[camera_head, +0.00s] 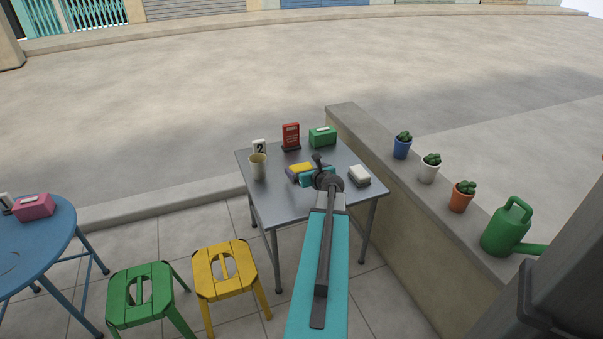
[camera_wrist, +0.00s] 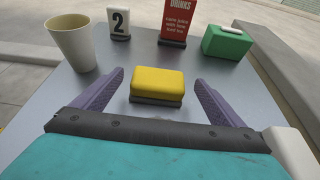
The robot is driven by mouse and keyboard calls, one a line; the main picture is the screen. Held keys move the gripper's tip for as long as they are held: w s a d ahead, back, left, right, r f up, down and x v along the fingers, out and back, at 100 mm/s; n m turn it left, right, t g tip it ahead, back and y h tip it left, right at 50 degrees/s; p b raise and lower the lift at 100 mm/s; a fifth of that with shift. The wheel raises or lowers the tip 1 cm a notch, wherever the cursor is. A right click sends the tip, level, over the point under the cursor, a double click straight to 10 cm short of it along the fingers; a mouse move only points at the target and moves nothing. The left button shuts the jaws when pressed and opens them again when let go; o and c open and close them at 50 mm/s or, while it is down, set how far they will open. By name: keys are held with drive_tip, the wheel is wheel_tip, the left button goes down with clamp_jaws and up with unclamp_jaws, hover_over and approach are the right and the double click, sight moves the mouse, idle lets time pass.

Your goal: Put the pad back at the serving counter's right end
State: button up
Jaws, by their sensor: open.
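A yellow pad with a dark grey underside (camera_wrist: 157,84) lies on the grey metal table (camera_wrist: 60,118). It also shows in the head view (camera_head: 301,167), partly hidden by my gripper. My gripper (camera_wrist: 159,92) is open, with one purple finger on each side of the pad and gaps between pad and fingers. In the head view my gripper (camera_head: 296,173) is low over the middle of the table.
A beige cup (camera_head: 258,167), number stand (camera_head: 259,147), red drinks sign (camera_head: 291,136) and green box (camera_head: 322,136) stand around the table's far side. A white block (camera_head: 360,174) lies right of my gripper. A low wall with potted plants (camera_head: 431,168) borders the right. Stools (camera_head: 226,270) stand front left.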

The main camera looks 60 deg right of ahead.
sight(301, 167)
drive_tip(key=shift+b+x, duration=0.4)
drive_tip(key=shift+x, duration=1.35)
drive_tip(key=shift+a, duration=0.1)
drive_tip(key=shift+c, duration=0.2)
drive_tip(key=c, duration=1.2)
drive_tip(key=shift+r+p, duration=0.5)
drive_tip(key=shift+r, duration=0.35)
wheel_tip(301, 167, up, 2)
drive_tip(key=shift+r+p, duration=0.15)
drive_tip(key=shift+p, duration=0.45)
drive_tip(key=s+a, duration=0.2)
drive_tip(key=a, duration=0.1)
drive_tip(key=s+a, duration=0.2)
drive_tip(key=s+a+p, duration=0.1)
drive_tip(key=s+a, duration=0.1)
drive_tip(key=a, duration=0.1)
drive_tip(key=shift+s+a+r, duration=0.3)
drive_tip(key=shift+s, duration=0.1)
drive_tip(key=shift+a+r+p, duration=0.1)
drive_tip(key=shift+r+p, duration=0.05)
drive_tip(key=shift+p, duration=1.05)
